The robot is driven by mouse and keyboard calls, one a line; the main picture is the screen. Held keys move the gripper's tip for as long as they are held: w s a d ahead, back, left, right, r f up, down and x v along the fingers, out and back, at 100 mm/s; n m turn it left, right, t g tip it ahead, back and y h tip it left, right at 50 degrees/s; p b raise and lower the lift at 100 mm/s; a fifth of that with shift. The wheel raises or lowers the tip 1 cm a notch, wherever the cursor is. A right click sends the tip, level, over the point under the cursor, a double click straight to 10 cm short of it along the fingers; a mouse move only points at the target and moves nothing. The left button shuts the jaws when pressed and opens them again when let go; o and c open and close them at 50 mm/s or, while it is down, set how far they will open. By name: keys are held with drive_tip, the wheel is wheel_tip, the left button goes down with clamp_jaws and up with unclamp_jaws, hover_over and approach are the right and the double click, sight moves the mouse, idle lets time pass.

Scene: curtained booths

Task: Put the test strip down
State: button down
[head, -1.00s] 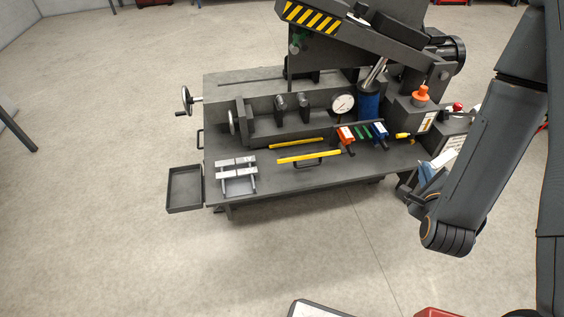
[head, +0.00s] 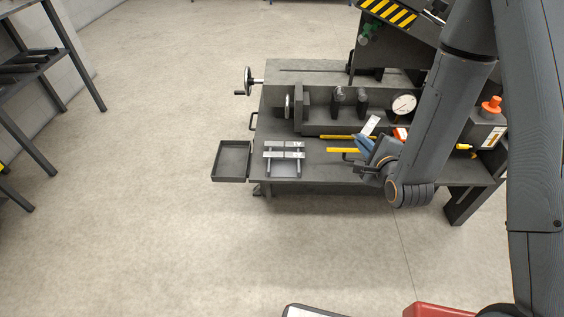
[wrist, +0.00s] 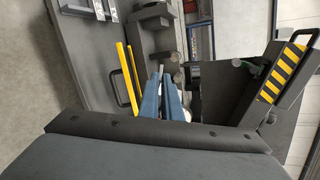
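The test strip appears to be the pale flat piece (head: 371,124) that juts up from my gripper (head: 369,142) in the head view. The gripper's blue fingers seem shut on its lower end, above the right part of the bench top. In the wrist view the blue fingers of my gripper (wrist: 162,92) lie close together, with a thin light edge between them; the strip is seen nearly edge-on there. A small stand with light grey bars (head: 284,154) is on the front left of the bench (head: 315,172), left of my gripper.
Yellow bars (head: 343,150) lie on the bench, partly behind my gripper. A dial gauge (head: 404,105) and an orange-topped box (head: 491,106) stand to the right. An empty dark tray (head: 232,160) is at the bench's left side. Shelving (head: 35,65) stands far left; open floor lies between.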

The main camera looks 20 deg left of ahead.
drive_tip(key=w+a+f+n+g+y+b, duration=0.2)
drive_tip(key=a+f+n+g+y+b, duration=0.15)
drive_tip(key=a, duration=0.75)
drive_tip(key=w+a+f+n+g+y+b, duration=0.25)
drive_tip(key=a+n+y+b, duration=0.2)
drive_tip(key=a, duration=0.55)
drive_tip(key=shift+h, duration=0.4)
drive_tip(key=f, duration=0.3)
drive_tip(key=f+b, duration=0.1)
drive_tip(key=f, duration=0.2)
drive_tip(key=f+b, duration=0.1)
drive_tip(key=f, duration=0.2)
drive_tip(key=shift+s+a+f, duration=0.2)
drive_tip(key=shift+s+a, duration=0.1)
drive_tip(key=shift+s, duration=0.05)
drive_tip(key=c, duration=2.4)
unclamp_jaws()
drive_tip(key=shift+f, duration=0.15)
drive_tip(key=o, duration=0.4)
